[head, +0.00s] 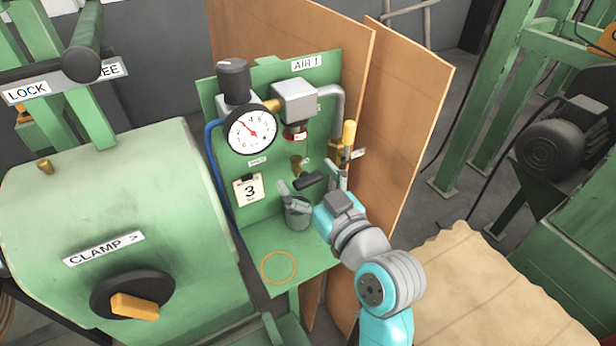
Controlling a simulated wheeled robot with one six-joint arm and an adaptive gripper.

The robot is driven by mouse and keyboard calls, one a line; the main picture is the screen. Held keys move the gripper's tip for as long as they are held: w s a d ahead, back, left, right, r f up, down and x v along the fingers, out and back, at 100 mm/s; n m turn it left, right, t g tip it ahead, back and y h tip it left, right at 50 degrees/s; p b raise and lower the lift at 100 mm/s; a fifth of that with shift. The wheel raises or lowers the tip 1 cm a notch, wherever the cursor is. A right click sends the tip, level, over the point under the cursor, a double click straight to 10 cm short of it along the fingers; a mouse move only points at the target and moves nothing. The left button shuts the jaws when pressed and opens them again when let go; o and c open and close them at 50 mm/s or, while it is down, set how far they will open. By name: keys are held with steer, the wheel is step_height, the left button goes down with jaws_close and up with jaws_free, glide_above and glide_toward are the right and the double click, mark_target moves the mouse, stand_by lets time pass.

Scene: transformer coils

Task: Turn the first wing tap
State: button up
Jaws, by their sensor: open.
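A small brass tap (296,163) stands out from the green panel below the gauge, with a small white tag beside it. It looks like the wing tap, but its wings are not clear at this size. My gripper (296,184) is in front of the panel, just below the brass tap, at the end of my arm coming from the lower right. I cannot tell whether a finger touches the tap.
A gauge (251,131), a grey box (295,102) and a yellow-handled valve (348,133) crowd the green panel (228,97) labelled AIR 1. Brown boards (410,95) stand close on the right. A green CLAMP machine (110,200) fills the left. An orange ring (279,254) marks the shelf.

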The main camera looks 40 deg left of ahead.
steer(key=c, duration=1.2)
steer(key=shift+o, duration=0.2)
steer(key=shift+m, duration=0.6)
steer(key=o, duration=1.2)
steer(key=shift+c, duration=0.2)
steer(key=v, duration=1.2)
steer(key=shift+w, duration=0.1)
